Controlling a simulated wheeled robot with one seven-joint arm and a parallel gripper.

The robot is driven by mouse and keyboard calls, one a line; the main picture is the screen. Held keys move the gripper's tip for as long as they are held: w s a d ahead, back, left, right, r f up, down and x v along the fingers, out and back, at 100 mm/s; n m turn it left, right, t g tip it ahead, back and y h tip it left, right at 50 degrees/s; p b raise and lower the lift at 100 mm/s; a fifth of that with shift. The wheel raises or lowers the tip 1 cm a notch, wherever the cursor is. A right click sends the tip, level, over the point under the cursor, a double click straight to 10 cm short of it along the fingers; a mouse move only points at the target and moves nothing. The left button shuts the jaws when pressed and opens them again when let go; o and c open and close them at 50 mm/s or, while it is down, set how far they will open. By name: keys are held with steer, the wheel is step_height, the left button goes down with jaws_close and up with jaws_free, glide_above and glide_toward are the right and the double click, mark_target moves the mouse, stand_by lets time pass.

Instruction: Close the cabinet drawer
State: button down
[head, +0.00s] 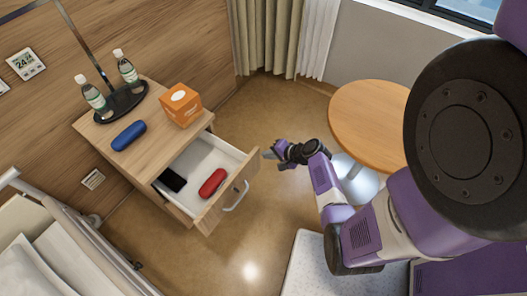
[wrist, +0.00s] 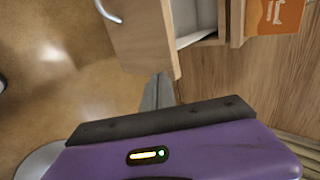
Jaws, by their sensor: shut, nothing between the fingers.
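The cabinet drawer (head: 236,193) is pulled out from the wooden bedside cabinet (head: 150,160) in the head view. A black item (head: 172,180) and a red case (head: 213,183) lie inside it. A metal handle (head: 237,197) is on its front. My gripper (head: 268,154) is shut and empty, close to the right end of the drawer front. In the wrist view the drawer front (wrist: 143,35) is just beyond the fingers (wrist: 158,92). I cannot tell whether they touch it.
On the cabinet top are two bottles (head: 94,97), a blue case (head: 129,135) and an orange box (head: 181,105). A round table (head: 370,120) stands to the right of my gripper. A bed (head: 40,250) is at lower left. The floor before the drawer is clear.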

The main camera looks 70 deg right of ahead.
mark_target(257, 151)
steer(key=shift+w+d, duration=0.25)
steer(key=shift+w, duration=0.75)
steer(key=shift+w+d, duration=0.2)
steer(key=shift+w, duration=0.35)
steer(key=w+d+b, duration=0.3)
steer(key=w+b, duration=0.1)
steer(key=w, duration=0.7)
steer(key=w+d+b, duration=0.3)
steer(key=w+b, duration=0.2)
steer(key=w, duration=0.6)
steer(key=shift+w+d, duration=0.2)
steer(key=shift+w, duration=0.05)
steer(key=shift+w+r, duration=0.1)
steer(key=shift+r, duration=0.1)
